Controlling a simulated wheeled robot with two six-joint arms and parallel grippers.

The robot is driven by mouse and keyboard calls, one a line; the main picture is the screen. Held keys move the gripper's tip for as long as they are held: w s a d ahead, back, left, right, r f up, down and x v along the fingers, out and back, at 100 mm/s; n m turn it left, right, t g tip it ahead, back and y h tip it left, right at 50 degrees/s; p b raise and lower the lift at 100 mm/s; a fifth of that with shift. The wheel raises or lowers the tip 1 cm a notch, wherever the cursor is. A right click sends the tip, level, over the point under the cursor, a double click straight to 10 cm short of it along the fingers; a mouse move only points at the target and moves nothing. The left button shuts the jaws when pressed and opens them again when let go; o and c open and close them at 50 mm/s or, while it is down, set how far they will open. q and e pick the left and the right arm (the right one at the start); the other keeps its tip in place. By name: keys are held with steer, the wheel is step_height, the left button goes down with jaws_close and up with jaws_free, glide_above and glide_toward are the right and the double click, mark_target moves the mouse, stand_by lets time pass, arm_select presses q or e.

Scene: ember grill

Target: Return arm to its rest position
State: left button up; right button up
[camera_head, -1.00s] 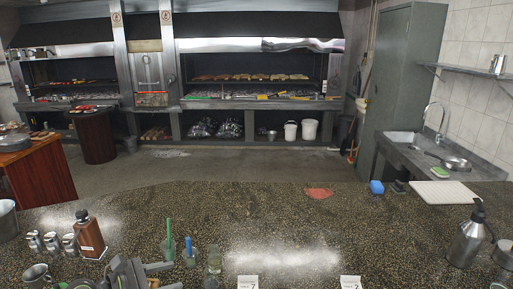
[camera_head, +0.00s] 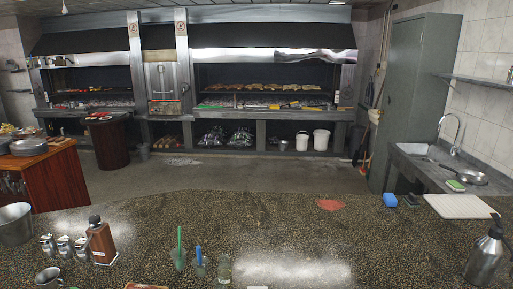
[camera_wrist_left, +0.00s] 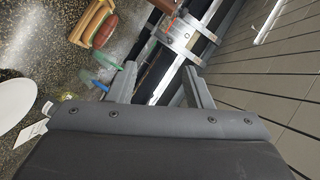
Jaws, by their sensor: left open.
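My left gripper (camera_wrist_left: 160,72) shows in the left wrist view with its two grey fingers spread apart and nothing between them. Neither gripper shows in the head view now. My right gripper and right arm are out of both views.
On the dark counter (camera_head: 280,215) stand a brown bottle (camera_head: 101,243), metal shakers (camera_head: 64,245), glasses with a green (camera_head: 179,250) and a blue item (camera_head: 199,258), and a steel dispenser (camera_head: 485,255). A wooden holder with a brown item (camera_wrist_left: 97,25) and a white oval (camera_wrist_left: 15,103) show in the wrist view.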

arm_select(q)
steer(key=s+d+f+n+g+h, duration=0.35)
steer(key=s+f+g, duration=0.2)
steer(key=s, duration=0.35)
steer(key=s+d+f+n+g+h, duration=0.2)
steer(key=s+d+f+n+g, duration=0.3)
steer(key=s, duration=0.5)
step_height(320, 180, down, 31)
steer(key=a+b, duration=0.3)
steer(key=b, duration=0.4)
steer(key=s+f+b, duration=0.2)
steer(key=s+f, duration=0.3)
steer(key=f, duration=0.3)
steer(key=s+d+f+g+b, duration=0.1)
steer(key=s+f+b, duration=0.1)
steer(key=s+f, duration=0.2)
steer(key=s+f+g+b, duration=0.1)
steer(key=s+f, duration=0.4)
steer(key=f, duration=0.6)
steer(key=shift+s+d+f+b, duration=0.3)
steer(key=shift+d+f+b, duration=0.05)
steer(key=shift+b, duration=0.25)
steer(key=shift+m+h, duration=0.25)
